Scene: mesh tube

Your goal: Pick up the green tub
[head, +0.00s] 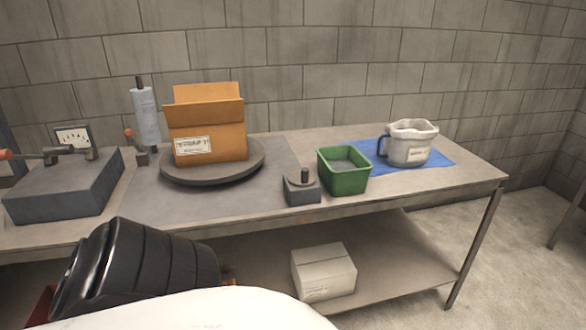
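The green tub (345,182) is a small, open, rectangular container standing upright on the workbench, right of the middle. Its inside looks grey, and I cannot tell whether it holds anything. My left arm shows as a black ribbed shape at the lower left, below the bench's front edge and well apart from the tub. I cannot make out any fingers of my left gripper. My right gripper is not in view.
A small grey block with a knob (301,190) stands just left of the tub. A white jug (408,146) on a blue mat (437,158) is to its right. A cardboard box (208,135) sits on a round turntable (254,172). A carton (323,272) rests on the lower shelf.

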